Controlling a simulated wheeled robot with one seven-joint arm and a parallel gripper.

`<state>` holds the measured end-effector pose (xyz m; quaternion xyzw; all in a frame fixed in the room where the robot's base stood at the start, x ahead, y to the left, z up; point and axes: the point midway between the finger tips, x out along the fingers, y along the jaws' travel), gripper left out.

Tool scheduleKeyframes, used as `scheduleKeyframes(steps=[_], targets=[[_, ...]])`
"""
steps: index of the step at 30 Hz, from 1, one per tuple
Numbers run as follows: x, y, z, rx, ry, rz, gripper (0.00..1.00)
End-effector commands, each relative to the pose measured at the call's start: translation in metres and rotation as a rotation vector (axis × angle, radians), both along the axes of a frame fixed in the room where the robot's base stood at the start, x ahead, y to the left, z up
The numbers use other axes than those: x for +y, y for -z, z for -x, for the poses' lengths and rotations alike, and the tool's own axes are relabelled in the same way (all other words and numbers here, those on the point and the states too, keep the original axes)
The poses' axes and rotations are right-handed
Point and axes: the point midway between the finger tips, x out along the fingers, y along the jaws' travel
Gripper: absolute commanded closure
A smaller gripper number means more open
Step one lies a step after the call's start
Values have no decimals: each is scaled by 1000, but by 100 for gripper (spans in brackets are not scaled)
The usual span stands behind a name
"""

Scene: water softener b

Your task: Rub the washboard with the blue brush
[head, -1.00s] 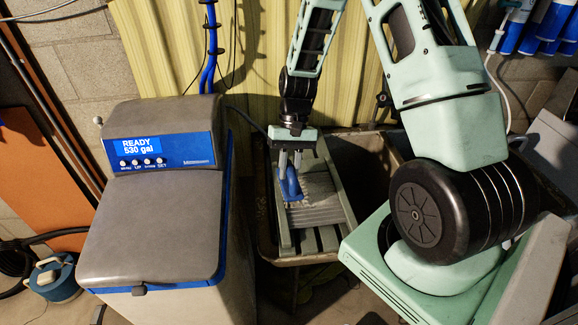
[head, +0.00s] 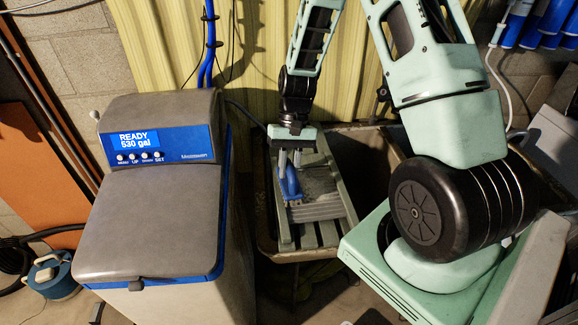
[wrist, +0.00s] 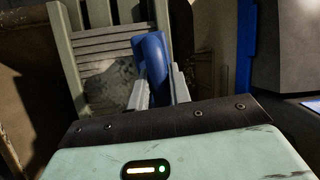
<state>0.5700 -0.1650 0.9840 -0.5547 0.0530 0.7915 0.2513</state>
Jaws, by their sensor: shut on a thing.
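The washboard (head: 320,209) leans in a sink basin, with a pale wooden frame and a grey ribbed panel. It also shows in the wrist view (wrist: 107,48), upper left. My gripper (head: 290,165) is shut on the blue brush (head: 291,187) and holds it over the left part of the ribbed panel. In the wrist view the blue brush (wrist: 151,55) stands between my two fingers (wrist: 158,85). The brush's lower end seems to be at the panel, but I cannot tell whether it touches.
A grey water softener (head: 150,225) with a lit blue panel stands left of the basin. The basin's open compartment (head: 362,165) lies right of the washboard. Yellow corrugated sheeting (head: 262,60) is behind. A blue canister (head: 52,277) sits on the floor at far left.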

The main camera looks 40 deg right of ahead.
Motion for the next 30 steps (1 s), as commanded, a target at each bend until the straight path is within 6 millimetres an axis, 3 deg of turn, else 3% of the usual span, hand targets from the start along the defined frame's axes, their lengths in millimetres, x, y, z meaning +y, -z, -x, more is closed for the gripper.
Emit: scheduleKeyframes(steps=[20,30], targets=[[-1,10,1,0,1,0,99],[-22,8,14,1,3,0,99]])
